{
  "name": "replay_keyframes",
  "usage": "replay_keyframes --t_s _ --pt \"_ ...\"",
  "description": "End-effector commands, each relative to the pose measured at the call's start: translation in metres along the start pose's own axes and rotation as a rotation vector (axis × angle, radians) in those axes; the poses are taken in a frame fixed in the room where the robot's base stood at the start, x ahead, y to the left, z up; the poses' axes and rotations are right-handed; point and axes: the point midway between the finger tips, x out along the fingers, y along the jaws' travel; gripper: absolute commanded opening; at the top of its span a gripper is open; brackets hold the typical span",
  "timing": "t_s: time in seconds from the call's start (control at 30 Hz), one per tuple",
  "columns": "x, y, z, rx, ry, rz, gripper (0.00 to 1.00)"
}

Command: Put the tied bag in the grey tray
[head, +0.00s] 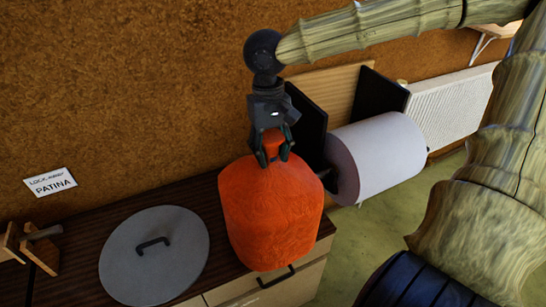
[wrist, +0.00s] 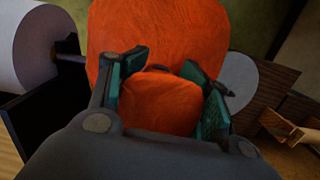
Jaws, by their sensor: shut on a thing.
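The tied bag (head: 270,215) is bright orange with a narrow neck at its top. My gripper (head: 273,158) is shut on that neck from above, and the bag hangs upright below it. In the wrist view the orange bag (wrist: 160,30) fills the upper middle, with its neck between the two green-padded fingers (wrist: 162,75). The bag is in front of the dark cabinet top in the head view; I cannot tell whether its base touches anything. I can make out no grey tray in either view.
A round grey lid (head: 154,255) with a black handle lies on the cabinet top (head: 190,193), left of the bag. A large white paper roll (head: 385,160) is to the right, beside black upright plates (head: 308,125). A wooden item (head: 38,245) is far left.

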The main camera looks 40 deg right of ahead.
Motion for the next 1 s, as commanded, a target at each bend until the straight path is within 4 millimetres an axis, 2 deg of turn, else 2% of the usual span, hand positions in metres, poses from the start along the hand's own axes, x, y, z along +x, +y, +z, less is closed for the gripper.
replay_keyframes --t_s 0.17,0.7,1.0 --pt "-0.002 0.002 -0.014 0.002 0.005 0.002 0.0" --pt "-0.006 0.013 -0.087 0.001 0.004 0.002 0.0" --pt "-0.005 0.016 -0.11 0.001 0.003 0.0 0.0"
